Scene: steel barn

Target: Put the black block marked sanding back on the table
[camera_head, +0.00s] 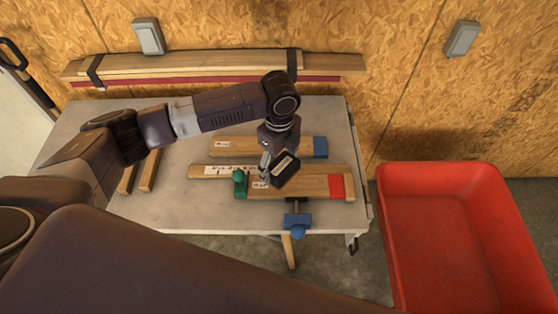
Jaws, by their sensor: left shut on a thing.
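The black block (285,169) carries a pale label on its upper face; the writing is too small to read. My left gripper (268,167) is shut on the block and holds it, tilted, over the wooden boards on the table. Whether the block touches the boards cannot be told. The table (190,215) has a light grey top, with bare surface at its front left. My right gripper is not in view.
Boards with a blue end (320,147) and a red end (336,186) lie on the table. A green clamp (240,183) and a blue vise (298,221) stand near its front. A red tub (455,235) is at right. Bundled planks (200,65) lie behind.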

